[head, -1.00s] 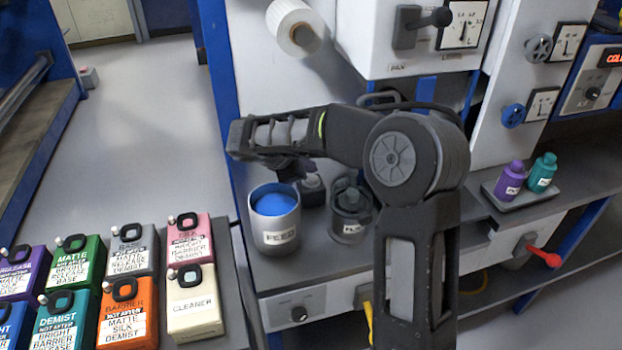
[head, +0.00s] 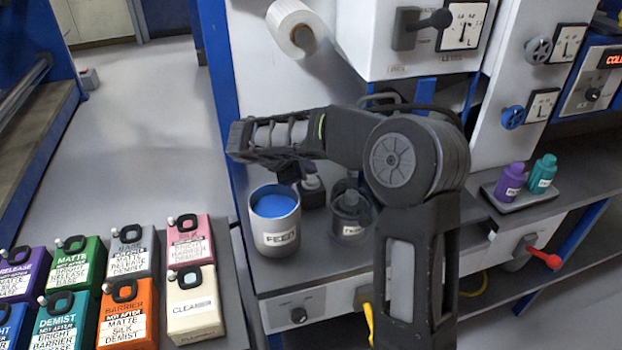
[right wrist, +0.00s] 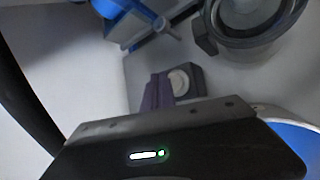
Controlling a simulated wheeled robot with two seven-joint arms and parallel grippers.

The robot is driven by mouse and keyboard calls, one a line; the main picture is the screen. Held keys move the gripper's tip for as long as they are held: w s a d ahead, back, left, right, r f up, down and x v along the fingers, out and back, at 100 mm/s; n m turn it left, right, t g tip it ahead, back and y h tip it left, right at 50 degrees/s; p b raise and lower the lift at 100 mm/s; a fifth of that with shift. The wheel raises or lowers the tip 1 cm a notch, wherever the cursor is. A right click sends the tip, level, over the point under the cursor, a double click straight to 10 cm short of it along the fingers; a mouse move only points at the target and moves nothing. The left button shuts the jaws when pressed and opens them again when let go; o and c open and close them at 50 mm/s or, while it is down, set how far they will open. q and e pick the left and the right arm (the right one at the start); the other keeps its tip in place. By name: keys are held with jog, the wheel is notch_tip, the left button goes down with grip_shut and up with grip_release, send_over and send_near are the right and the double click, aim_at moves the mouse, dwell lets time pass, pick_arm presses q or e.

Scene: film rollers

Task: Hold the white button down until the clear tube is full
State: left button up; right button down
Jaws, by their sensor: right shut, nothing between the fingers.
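The white button (right wrist: 179,80) sits on a small dark box, which shows in the head view (head: 312,190) on the grey bench. My right gripper (head: 296,172) is shut and empty, pointing down just above and left of this box. In the right wrist view its purple-grey fingers (right wrist: 157,92) overlap the box's left side, right beside the button; I cannot tell whether they press it. A clear tube (head: 350,212) with a label and a dark grey piece inside stands right of the button; its fill level is unclear. My left gripper is not in view.
A can labelled FEED (head: 276,238) holds blue liquid beside the gripper. A white paper roll (head: 296,28) hangs above. Several coloured jugs (head: 124,300) crowd the lower left. Purple and teal bottles (head: 510,182) stand on a tray at the right.

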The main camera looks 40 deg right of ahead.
jog(key=shift+f, duration=0.1)
dwell(0.7)
jog(key=shift+f+b, duration=0.35)
jog(key=shift+b, duration=0.05)
